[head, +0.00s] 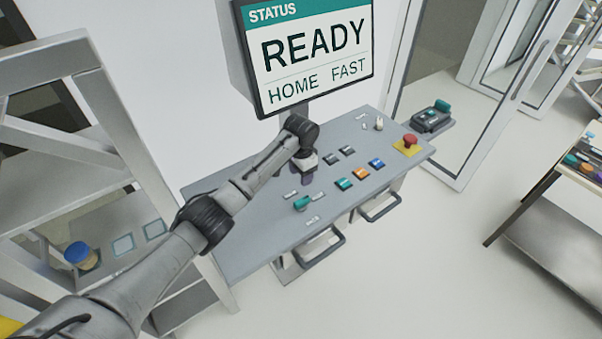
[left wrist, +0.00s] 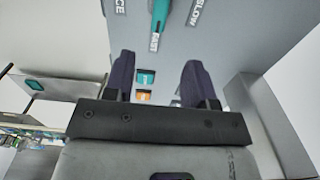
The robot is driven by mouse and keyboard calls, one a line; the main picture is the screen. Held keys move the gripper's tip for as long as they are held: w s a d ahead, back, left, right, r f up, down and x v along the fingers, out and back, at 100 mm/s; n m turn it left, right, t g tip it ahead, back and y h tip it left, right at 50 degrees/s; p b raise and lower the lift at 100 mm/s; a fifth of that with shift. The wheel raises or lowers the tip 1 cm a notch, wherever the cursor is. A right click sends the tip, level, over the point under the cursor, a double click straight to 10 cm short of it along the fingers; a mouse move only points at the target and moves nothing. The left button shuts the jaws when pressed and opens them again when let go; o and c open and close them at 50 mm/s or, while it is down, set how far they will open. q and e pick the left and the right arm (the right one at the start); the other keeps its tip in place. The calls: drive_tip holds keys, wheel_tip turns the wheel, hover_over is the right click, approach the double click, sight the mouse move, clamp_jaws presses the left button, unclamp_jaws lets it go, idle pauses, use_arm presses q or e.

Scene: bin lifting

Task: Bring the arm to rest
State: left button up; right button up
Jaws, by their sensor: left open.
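My left gripper (head: 292,178) is over the grey control panel (head: 240,245), its jaws partly hidden by its own wrist. In the left wrist view its two dark fingers (left wrist: 158,82) stand apart with nothing held between them. A status screen (head: 312,50) behind the panel reads READY, HOME and FAST. A teal-handled lever (head: 301,203) is on the panel; in the left wrist view the lever (left wrist: 160,15) points to the FAST label. Teal (head: 344,183), orange (head: 360,171) and blue (head: 376,163) buttons lie right of the gripper. My right gripper is not in view.
A red stop button (head: 410,142) on a yellow base is at the panel's right end. Grey handles (head: 320,250) jut from the front edge. A shelf (head: 65,150) with a blue-lidded jar (head: 80,254) stands left. Open floor lies at right front.

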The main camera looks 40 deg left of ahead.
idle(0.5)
use_arm(q)
drive_tip(key=w+d+r+t+y, duration=0.15)
drive_tip(key=d+r+t, duration=0.25)
drive_tip(key=r, duration=0.5)
drive_tip(key=w+d+r+t+y, duration=0.1)
drive_tip(key=w+d+r+t, duration=0.15)
drive_tip(key=r+t, duration=0.45)
drive_tip(key=s+d+r, duration=0.3)
drive_tip(key=s+d, duration=0.2)
drive_tip(key=s, duration=0.1)
drive_tip(key=s+d+f+g+h, duration=0.1)
drive_tip(key=s+d+f+g, duration=0.1)
drive_tip(key=s+f, duration=0.95)
drive_tip(key=s+d+f+n+g+h, duration=0.1)
drive_tip(key=s+d+f+g, duration=0.15)
drive_tip(key=s+f, duration=0.95)
drive_tip(key=s+d+f+g+h, duration=0.1)
drive_tip(key=s+d+f+g, duration=0.15)
drive_tip(key=s+f, duration=0.9)
drive_tip(key=w+p+v, duration=0.1)
drive_tip(key=p+v, duration=1.1)
drive_tip(key=v, duration=0.6)
drive_tip(key=shift+w+r, duration=0.2)
